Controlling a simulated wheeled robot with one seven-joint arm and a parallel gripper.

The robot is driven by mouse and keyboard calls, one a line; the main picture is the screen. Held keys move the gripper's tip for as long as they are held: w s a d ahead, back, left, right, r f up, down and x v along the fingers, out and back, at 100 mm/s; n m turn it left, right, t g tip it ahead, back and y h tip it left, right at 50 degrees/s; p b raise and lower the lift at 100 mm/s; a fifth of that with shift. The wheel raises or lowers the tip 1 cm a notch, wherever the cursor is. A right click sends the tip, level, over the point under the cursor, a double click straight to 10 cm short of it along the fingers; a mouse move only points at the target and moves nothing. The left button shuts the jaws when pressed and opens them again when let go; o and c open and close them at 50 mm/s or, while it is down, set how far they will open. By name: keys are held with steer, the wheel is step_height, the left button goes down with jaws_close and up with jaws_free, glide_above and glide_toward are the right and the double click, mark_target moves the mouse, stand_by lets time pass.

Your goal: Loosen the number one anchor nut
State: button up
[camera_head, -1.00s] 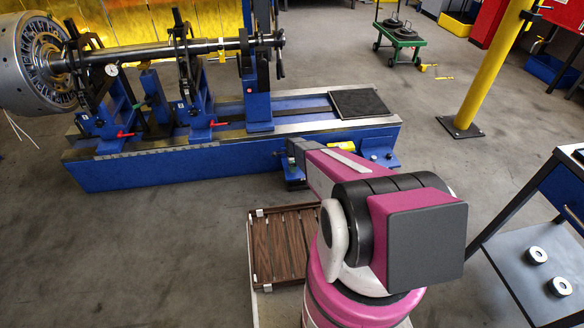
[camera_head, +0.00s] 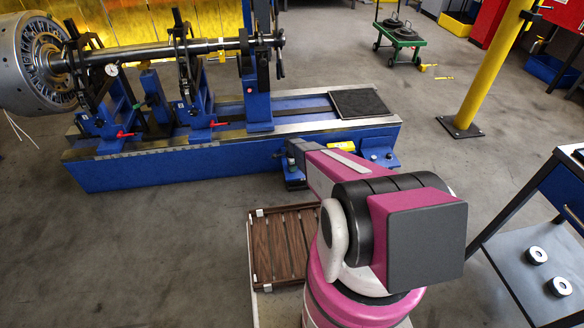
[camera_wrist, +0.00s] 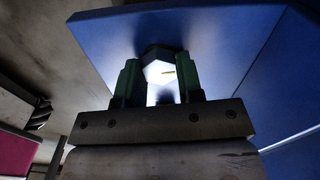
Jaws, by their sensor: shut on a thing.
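The anchor nut (camera_wrist: 160,72) shows in the wrist view as a bright hexagonal metal head against a blue surface (camera_wrist: 225,45). A small yellow mark lies on its face. My gripper (camera_wrist: 160,88) has its two green fingers on either side of the nut, shut on it. The number of this nut cannot be read. In the head view my arm reaches to the front right end of the blue balancing machine bed (camera_head: 230,158). The gripper and the nut are hidden there behind my arm.
A rotor shaft (camera_head: 150,54) rests on blue pedestals on the machine. A brown slatted tray (camera_head: 285,245) lies beside my arm. A yellow post (camera_head: 490,75) and a workbench with two metal rings (camera_head: 537,255) stand at the right. The floor between is clear.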

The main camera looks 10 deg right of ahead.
steer(key=n, duration=2.1)
steer(key=shift+n, duration=0.3)
steer(key=n, duration=0.5)
stand_by(0.4)
steer(key=o, duration=0.9)
steer(key=shift+o, duration=0.2)
